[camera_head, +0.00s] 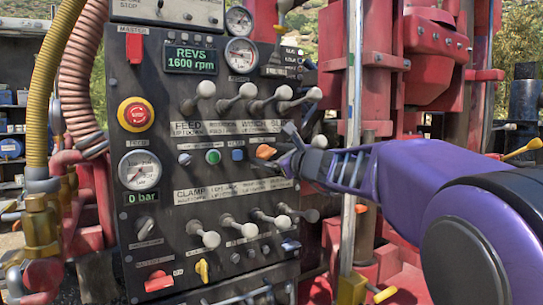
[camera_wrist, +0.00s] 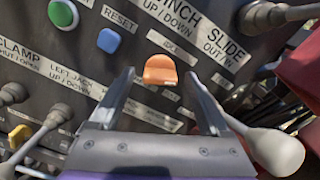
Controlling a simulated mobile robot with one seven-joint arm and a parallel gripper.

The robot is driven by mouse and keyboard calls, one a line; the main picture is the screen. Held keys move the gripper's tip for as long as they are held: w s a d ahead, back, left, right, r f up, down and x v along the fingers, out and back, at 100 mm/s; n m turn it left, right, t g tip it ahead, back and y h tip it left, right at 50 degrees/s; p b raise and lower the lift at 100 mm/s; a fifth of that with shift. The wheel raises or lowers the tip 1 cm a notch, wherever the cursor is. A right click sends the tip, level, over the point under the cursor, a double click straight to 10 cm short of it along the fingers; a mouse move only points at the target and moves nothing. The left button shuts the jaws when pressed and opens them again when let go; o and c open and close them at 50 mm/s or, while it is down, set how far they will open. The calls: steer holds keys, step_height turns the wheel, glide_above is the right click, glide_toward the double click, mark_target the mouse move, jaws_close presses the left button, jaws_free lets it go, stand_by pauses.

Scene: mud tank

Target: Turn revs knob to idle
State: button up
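The orange knob (camera_head: 265,151), which I take for the revs knob, is on the black control panel (camera_head: 165,250), right of a small blue button. The revs display (camera_head: 190,59) reads 1600 rpm. My gripper (camera_head: 279,146) is open and reaches in from the right; its fingers (camera_wrist: 160,84) are on either side of the knob. I cannot tell whether they touch it.
A row of white-knobbed levers (camera_head: 248,91) is above the knob and another row (camera_head: 248,229) below. One white lever knob (camera_wrist: 276,152) is close to my right finger in the wrist view. A green button (camera_head: 213,156) and a red emergency button (camera_head: 135,114) are to the left.

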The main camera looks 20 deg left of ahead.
jaws_close()
steer(key=shift+f+n+b, duration=0.15)
steer(key=shift+n+b, duration=0.15)
steer(key=shift+b, duration=0.15)
steer(key=n+b, duration=0.8)
steer(key=shift+n, duration=0.3)
steer(key=shift+r+n+b, duration=0.2)
steer(key=shift+n+b, duration=0.2)
steer(key=shift+n, duration=1.2)
